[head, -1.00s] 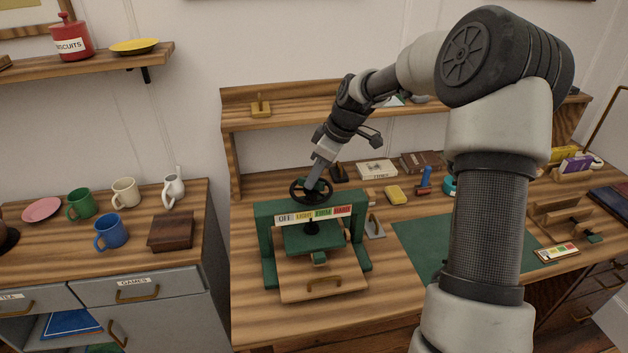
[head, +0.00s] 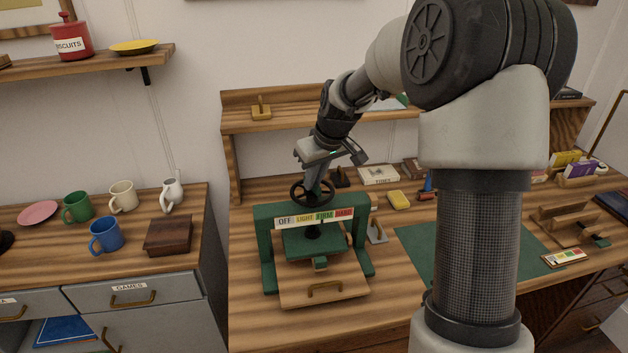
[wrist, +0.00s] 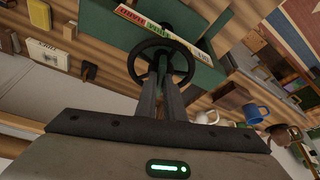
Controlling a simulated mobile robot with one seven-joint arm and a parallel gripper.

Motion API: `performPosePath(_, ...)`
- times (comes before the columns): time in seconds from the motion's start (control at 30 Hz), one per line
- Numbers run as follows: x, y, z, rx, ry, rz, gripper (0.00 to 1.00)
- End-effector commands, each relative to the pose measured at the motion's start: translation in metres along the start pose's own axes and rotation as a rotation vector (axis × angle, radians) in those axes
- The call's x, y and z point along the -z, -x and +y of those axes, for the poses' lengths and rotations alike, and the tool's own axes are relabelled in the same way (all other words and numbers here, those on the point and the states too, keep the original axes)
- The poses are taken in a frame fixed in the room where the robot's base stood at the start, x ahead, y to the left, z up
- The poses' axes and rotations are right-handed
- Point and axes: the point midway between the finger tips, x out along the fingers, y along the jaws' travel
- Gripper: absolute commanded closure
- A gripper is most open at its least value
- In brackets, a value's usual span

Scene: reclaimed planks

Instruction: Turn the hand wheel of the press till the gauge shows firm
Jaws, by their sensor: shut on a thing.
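The green press (head: 265,240) stands on the workbench, its black hand wheel (head: 297,194) on top. My gripper (head: 314,190) reaches down to the wheel from above and is shut on it. In the wrist view my two fingers (wrist: 162,80) meet the hand wheel (wrist: 135,62) inside its rim; exactly which part they grip is hard to tell. The gauge (head: 314,217) on the front beam reads OFF, LIGHT, FIRM, HARD from left to right. Its pointer is too small to make out. The press plate (head: 305,244) hangs below the beam on a dark screw.
A wooden board with a handle (head: 324,290) lies at the press's base. A trowel-like tool (head: 376,232) stands close at its right, with a green mat (head: 420,250) beyond. Mugs and a dark wooden box (head: 168,236) sit on the left cabinet.

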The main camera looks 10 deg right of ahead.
Motion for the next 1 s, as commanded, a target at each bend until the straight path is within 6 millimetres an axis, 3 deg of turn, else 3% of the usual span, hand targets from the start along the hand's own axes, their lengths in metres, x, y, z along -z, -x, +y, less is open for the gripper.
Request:
performPosePath(0.43, -0.001, 0.000, 0.000, -0.004, -0.008, -0.002, 1.00)
performPosePath(0.47, -0.001, 0.000, 0.000, -0.004, -0.008, -0.002, 0.86)
performPosePath(0.57, -0.001, 0.000, 0.000, -0.003, -0.008, -0.001, 0.73)
performPosePath(0.87, 0.000, 0.002, 0.000, -0.003, -0.007, 0.000, 0.73)
performPosePath(1.0, 0.001, 0.015, 0.001, -0.006, -0.008, 0.003, 0.73)
